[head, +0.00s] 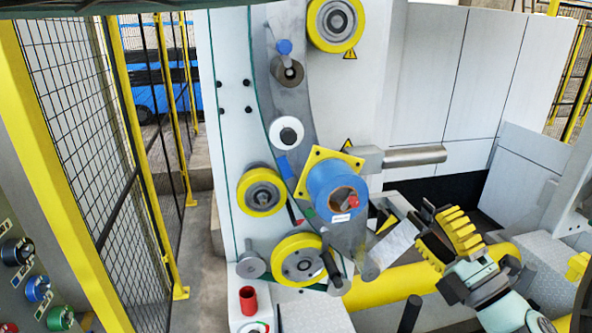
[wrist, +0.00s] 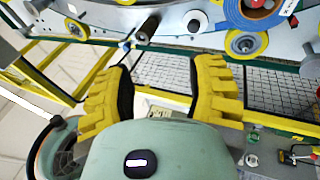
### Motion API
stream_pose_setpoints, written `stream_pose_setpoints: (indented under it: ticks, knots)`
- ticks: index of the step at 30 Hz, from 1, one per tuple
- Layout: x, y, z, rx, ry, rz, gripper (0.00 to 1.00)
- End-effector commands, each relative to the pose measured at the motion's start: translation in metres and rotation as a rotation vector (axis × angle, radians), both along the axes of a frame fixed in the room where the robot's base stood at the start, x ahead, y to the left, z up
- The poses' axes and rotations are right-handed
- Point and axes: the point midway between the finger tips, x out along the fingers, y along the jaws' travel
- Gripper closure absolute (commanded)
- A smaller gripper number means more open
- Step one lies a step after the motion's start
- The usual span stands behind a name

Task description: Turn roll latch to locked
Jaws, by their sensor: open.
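A blue film roll (head: 325,185) sits on the wrapping machine's front, before a yellow square plate (head: 318,160). A small red-tipped part (head: 353,201), which looks like the roll latch, shows at the roll's dark core. I cannot tell its setting. My gripper (head: 441,238) is right of and below the roll, apart from it. In the wrist view the yellow-padded fingers (wrist: 165,75) are spread wide with nothing between them.
Yellow-rimmed rollers (head: 261,192) surround the roll. A grey bar (head: 414,155) sticks out right of it. A yellow tube (head: 395,285) runs below my gripper. A red cup (head: 248,300) stands lower left. Mesh fencing (head: 75,110) closes the left side.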

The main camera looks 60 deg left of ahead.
Motion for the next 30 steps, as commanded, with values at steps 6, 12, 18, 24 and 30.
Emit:
stream_pose_setpoints:
  ticks: [6, 12, 18, 24, 30]
  knots:
    - [-0.002, -0.010, 0.017, 0.072, 0.046, 0.018, 0.45]
    - [-0.002, -0.011, 0.018, 0.083, 0.052, 0.021, 0.45]
    - [-0.003, -0.009, 0.016, 0.076, 0.046, 0.020, 0.46]
    - [-0.007, 0.023, -0.025, -0.096, -0.118, -0.027, 0.46]
    - [-0.005, 0.069, -0.090, -0.399, -0.558, -0.153, 0.46]
